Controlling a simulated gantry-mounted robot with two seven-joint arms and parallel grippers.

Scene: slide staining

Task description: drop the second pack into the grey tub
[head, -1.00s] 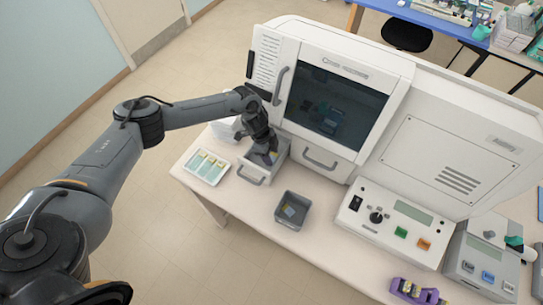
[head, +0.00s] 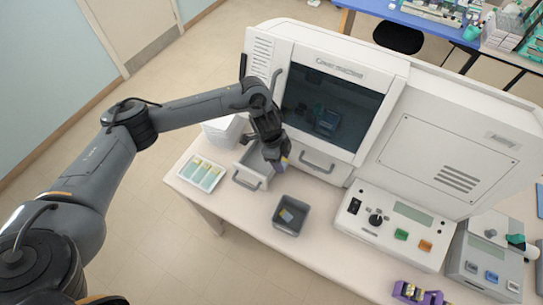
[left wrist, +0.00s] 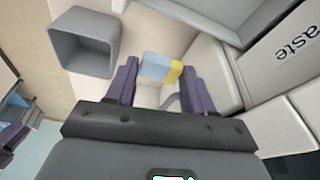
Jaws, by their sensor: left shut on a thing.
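My left gripper (head: 281,163) is shut on a blue and yellow pack. The pack (left wrist: 158,68) shows clearly between the two fingers in the left wrist view, and only a small bit of it shows in the head view. The gripper is at the right side of the open drawer (head: 244,181), behind the grey tub and apart from it. The tub also shows at the upper left of the left wrist view (left wrist: 85,57). My right gripper is out of view.
A white tray of pale green and yellow items (head: 202,173) lies left of the drawer. The large white machine (head: 347,65) stands behind. A control box (head: 395,228) is right of the tub, and a purple rack (head: 418,294) is at the front right. Bare bench surrounds the tub.

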